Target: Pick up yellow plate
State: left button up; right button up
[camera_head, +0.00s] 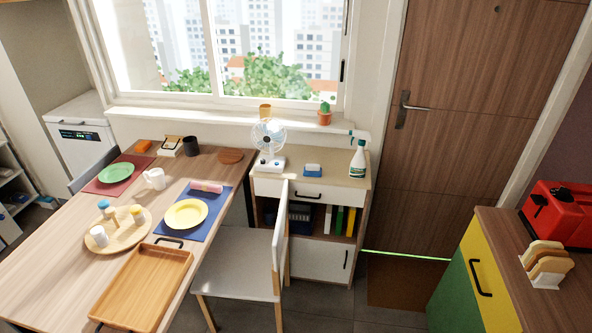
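The yellow plate (186,214) lies on a blue placemat (212,222) on the wooden dining table (42,277), at the left of the head view. It looks flat and empty, with a small pinkish rolled item (206,187) just behind it on the same mat. Neither of my grippers shows in the head view, so nothing of mine is near the plate.
A wooden tray (144,287) and a round board with cups (122,242) sit close to the plate. A green plate (115,172) lies farther back. A white chair (237,262) stands at the table's right side. Dark floor is open right of it.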

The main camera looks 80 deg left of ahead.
aim_at(187, 213)
jog(key=u, duration=3.95)
